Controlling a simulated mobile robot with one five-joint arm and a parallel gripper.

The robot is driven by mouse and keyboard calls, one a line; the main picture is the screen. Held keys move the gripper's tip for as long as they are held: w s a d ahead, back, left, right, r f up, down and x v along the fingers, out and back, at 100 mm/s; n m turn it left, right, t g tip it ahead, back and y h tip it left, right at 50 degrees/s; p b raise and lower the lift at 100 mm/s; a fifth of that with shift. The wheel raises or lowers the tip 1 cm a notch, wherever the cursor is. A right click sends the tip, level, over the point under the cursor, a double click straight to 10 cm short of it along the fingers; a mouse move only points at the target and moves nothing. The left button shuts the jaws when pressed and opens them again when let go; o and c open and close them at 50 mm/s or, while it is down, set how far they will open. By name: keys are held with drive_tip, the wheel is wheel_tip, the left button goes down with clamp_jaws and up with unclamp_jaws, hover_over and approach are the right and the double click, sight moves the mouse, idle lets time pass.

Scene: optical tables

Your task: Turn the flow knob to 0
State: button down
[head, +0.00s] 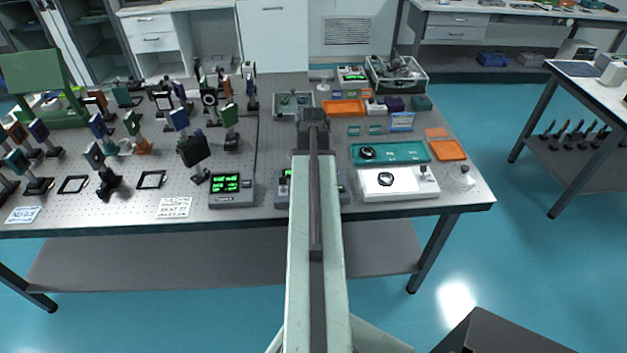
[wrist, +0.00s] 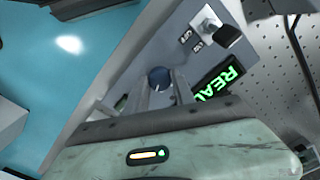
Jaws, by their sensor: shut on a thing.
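In the wrist view a round dark blue knob (wrist: 159,77) stands on the front of a grey control box (wrist: 130,62). My gripper (wrist: 161,86) has its two fingers shut on this knob, one on each side. A lit green display (wrist: 216,82) is on the same box; only part of its text shows. I cannot read any scale or pointer on the knob. In the head view a grey box (head: 281,200) shows partly behind my arm, at the table's front edge. My arm hides its middle, and my gripper cannot be made out there.
A black lever or knob (wrist: 228,35) on a pale plate stands near the display. Left of my arm is another display box (head: 231,191). To the right are a white device (head: 400,184) and a teal one (head: 390,153). Optics mounts crowd the table's left.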

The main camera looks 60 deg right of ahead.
drive_tip(key=n, duration=0.7)
drive_tip(key=shift+a, duration=0.15)
drive_tip(key=n, duration=0.6)
drive_tip(key=shift+n, duration=0.4)
drive_tip(key=c, duration=1.1)
unclamp_jaws()
drive_tip(key=shift+o, duration=0.2)
